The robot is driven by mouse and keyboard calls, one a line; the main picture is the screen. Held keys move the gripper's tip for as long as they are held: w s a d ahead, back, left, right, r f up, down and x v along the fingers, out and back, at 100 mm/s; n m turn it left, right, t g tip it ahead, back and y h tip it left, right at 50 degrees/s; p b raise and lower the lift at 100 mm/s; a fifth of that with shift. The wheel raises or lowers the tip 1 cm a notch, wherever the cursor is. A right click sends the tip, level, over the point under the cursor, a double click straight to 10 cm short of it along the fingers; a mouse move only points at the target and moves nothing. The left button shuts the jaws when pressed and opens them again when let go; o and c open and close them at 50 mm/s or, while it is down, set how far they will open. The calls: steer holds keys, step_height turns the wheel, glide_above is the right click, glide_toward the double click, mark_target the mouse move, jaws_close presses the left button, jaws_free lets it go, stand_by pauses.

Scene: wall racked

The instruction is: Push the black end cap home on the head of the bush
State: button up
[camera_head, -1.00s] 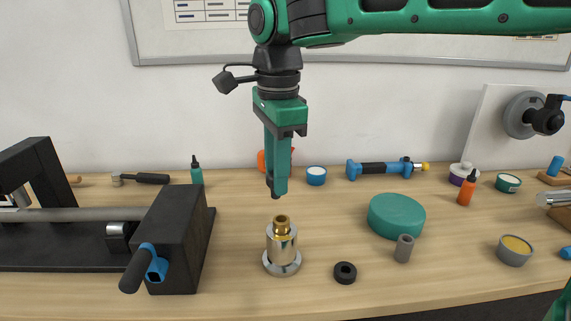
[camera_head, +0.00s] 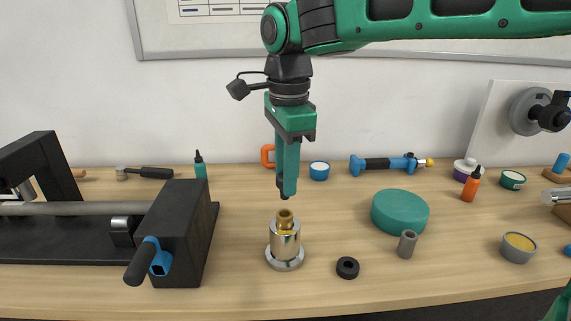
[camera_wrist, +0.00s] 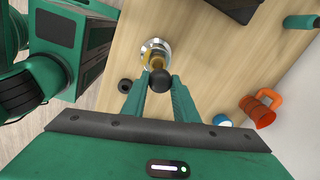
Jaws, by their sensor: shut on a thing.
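The brass bush (camera_head: 285,224) stands upright in a polished steel holder (camera_head: 285,248) with a round foot on the bench. My gripper (camera_head: 287,192) points down, with its tips a little above the bush head and a small gap between them. In the wrist view, my gripper (camera_wrist: 159,86) is shut on a small round black piece, which looks to be the black end cap (camera_wrist: 160,79). It hides part of the brass head (camera_wrist: 154,58) behind it. In the head view the black piece shows only as a dark tip.
A black ring (camera_head: 347,267) lies to the right of the holder, near a grey sleeve (camera_head: 407,244) and a green round pad (camera_head: 399,211). A black vise-like fixture (camera_head: 182,235) stands to the left.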

steer(key=shift+f, duration=1.25)
steer(key=shift+f, duration=1.45)
stand_by(1.0)
steer(key=o, duration=1.2)
steer(key=shift+c, duration=0.2)
steer(key=shift+r, duration=0.15)
steer(key=r, duration=1)
steer(key=shift+s+r, duration=0.25)
steer(key=shift+s, duration=0.05)
steer(key=shift+d, duration=0.15)
